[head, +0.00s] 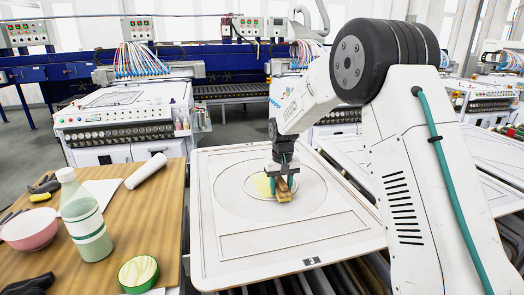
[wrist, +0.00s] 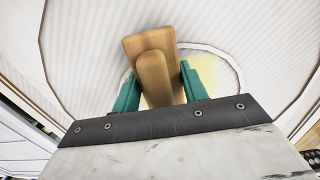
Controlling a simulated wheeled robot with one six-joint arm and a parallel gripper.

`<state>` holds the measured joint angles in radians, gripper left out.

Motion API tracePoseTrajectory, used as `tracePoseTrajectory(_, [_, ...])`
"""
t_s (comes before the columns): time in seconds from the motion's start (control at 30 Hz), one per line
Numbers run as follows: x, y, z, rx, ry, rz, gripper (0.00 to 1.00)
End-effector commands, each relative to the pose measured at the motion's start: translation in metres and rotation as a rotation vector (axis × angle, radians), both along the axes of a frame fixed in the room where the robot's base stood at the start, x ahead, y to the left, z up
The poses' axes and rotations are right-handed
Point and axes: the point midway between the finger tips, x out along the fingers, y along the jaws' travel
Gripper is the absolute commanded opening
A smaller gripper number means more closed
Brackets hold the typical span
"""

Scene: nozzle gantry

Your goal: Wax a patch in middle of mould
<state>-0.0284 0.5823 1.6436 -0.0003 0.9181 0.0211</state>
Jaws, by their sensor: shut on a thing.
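My gripper (head: 283,175) is over the middle of the white mould (head: 240,258). In the wrist view its two teal fingers (wrist: 160,88) are shut on a wooden-handled tool (wrist: 150,48), likely a brush or block. The tool's lower end (head: 285,195) is at or just above the mould's surface; contact is not clear. A pale yellow patch (head: 262,186) shows inside the small oval in the middle of the mould, beside the tool. The patch also shows in the wrist view (wrist: 228,76), right of the tool, partly hidden by a finger.
A wooden table (head: 140,225) at left holds a pink bowl (head: 30,230), a bottle (head: 86,220), a green-rimmed round tin (head: 138,273), a white roll (head: 146,170) and dark-handled tools. White machines (head: 125,122) stand behind. Another flat white panel lies at right behind my arm.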

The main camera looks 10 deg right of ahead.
Motion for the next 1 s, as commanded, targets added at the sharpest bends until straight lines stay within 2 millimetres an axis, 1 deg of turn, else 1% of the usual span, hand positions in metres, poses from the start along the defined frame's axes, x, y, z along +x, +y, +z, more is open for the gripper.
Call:
tracePoseTrajectory(0.03, [0.002,0.000,0.013,0.000,-0.007,0.000,0.15])
tracePoseTrajectory(0.1, [0.001,0.001,0.025,0.000,-0.004,0.001,0.15])
tracePoseTrajectory(0.6, [0.001,0.000,0.068,0.000,-0.004,-0.001,0.15])
tracePoseTrajectory(0.8, [0.001,-0.001,0.079,0.000,-0.004,-0.001,0.15])
tracePoseTrajectory(1.0, [0.001,-0.001,0.082,0.000,-0.003,-0.002,0.15])
